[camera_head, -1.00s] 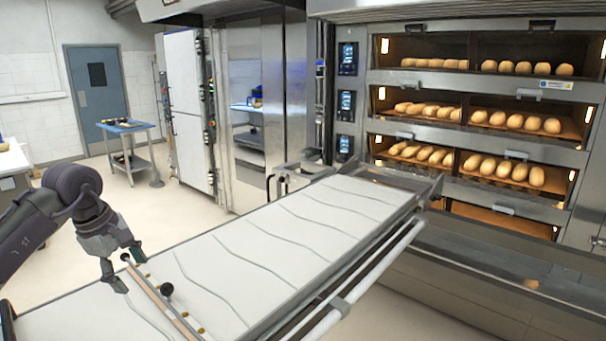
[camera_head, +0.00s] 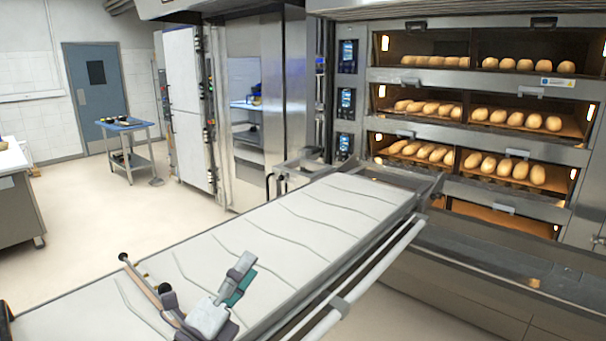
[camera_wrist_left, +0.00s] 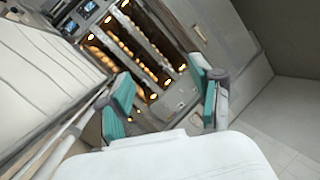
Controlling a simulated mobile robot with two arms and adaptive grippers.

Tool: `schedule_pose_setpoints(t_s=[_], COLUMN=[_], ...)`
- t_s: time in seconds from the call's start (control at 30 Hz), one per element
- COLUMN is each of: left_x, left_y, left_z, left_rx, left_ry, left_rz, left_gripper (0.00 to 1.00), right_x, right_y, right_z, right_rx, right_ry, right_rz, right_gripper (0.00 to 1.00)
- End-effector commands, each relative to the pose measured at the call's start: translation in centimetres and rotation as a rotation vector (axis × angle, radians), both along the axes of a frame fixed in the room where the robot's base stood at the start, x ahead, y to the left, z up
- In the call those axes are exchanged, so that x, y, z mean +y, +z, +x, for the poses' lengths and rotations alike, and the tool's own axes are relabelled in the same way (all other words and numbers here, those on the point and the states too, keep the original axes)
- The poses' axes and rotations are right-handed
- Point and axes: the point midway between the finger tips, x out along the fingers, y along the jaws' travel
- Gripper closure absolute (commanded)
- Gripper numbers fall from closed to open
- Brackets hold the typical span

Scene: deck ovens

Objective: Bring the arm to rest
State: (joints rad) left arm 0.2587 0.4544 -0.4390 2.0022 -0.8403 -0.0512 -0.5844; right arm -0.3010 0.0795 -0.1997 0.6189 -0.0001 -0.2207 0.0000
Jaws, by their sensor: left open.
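My left gripper (camera_head: 240,278) is over the near part of the loader's pale belt (camera_head: 300,228) in the head view, with its fingers pointing away towards the ovens. The gripper is open and empty. In the left wrist view the two teal-padded fingers (camera_wrist_left: 164,100) stand wide apart with nothing between them. The crossbar (camera_head: 145,282) with dark knobs lies across the belt just left of the gripper; my wrist hides its near end. Whether the gripper touches the belt or bar I cannot tell. My right gripper is not in view.
The deck oven (camera_head: 480,130) with rows of loaves stands beyond the loader at right. A metal side rail (camera_head: 370,270) runs along the loader. A blue-topped cart (camera_head: 127,127) and a worktable (camera_head: 20,200) stand at left. The floor between them and the loader is clear.

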Motion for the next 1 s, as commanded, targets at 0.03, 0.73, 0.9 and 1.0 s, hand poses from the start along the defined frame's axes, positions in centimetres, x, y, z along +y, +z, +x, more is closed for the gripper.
schedule_pose_setpoints(t_s=[0.03, 0.73, 0.9, 1.0], left_x=[2.1, 11.3, 10.7, 10.4], left_y=[-2.3, -29.8, -31.1, -33.0], left_z=[-0.4, -23.9, -28.8, -29.9], left_rx=[0.156, 1.536, 1.677, 1.723], left_ry=[0.068, 0.945, 1.077, 1.125], left_rz=[-0.181, -1.396, -1.469, -1.485], left_gripper=[0.35, 0.35, 0.35, 0.35], right_x=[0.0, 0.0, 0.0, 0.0], right_y=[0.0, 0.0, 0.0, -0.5], right_z=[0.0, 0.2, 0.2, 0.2], right_rx=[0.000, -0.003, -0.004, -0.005], right_ry=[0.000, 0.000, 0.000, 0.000], right_rz=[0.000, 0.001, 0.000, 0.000], right_gripper=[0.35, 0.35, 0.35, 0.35])
